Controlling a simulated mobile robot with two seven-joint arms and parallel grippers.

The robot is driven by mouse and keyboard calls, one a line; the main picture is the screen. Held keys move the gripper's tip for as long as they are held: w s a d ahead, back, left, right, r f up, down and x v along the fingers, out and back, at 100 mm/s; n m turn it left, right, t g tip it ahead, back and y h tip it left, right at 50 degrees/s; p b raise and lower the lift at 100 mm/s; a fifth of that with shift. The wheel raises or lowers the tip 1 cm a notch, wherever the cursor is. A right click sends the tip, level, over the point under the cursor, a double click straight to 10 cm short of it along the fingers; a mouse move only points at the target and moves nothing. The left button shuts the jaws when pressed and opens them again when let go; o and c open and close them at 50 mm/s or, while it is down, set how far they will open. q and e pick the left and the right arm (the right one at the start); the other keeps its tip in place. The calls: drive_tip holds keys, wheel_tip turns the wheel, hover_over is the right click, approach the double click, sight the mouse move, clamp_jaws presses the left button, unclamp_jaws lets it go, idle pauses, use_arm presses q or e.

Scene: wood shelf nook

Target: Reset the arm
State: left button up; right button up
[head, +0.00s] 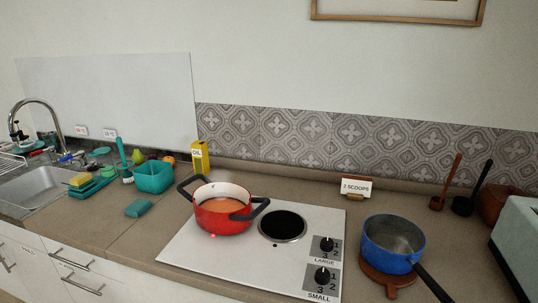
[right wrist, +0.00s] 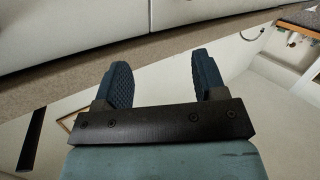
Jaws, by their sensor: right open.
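My right gripper (right wrist: 163,72) shows in the right wrist view. Its two dark blue ridged fingers stand well apart with nothing between them. Behind the fingers are pale surfaces and a brown band, and the gripper touches nothing that I can see. Neither of my arms shows in the head view. My left gripper is not in view.
A red pot (head: 224,222) with orange contents sits on the white cooktop (head: 186,251). A blue saucepan (head: 392,262) rests on a brown trivet (head: 390,287) at right. A teal container (head: 153,184) and sink (head: 42,187) are at left. Counter between them is partly clear.

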drive_tip(key=s+d+f+m+g+h, duration=0.2)
drive_tip(key=s+d+f+m+g, duration=0.2)
drive_tip(key=s+f, duration=0.55)
use_arm(q)
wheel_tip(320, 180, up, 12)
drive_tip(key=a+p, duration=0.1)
drive_tip(key=p, duration=1.4)
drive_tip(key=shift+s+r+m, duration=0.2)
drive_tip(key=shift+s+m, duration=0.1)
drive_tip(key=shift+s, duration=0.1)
use_arm(e)
wheel_tip(320, 180, up, 12)
drive_tip(key=s+d, duration=0.1)
drive_tip(key=shift+s+d+r, duration=0.15)
drive_tip(key=shift+s+r, duration=0.05)
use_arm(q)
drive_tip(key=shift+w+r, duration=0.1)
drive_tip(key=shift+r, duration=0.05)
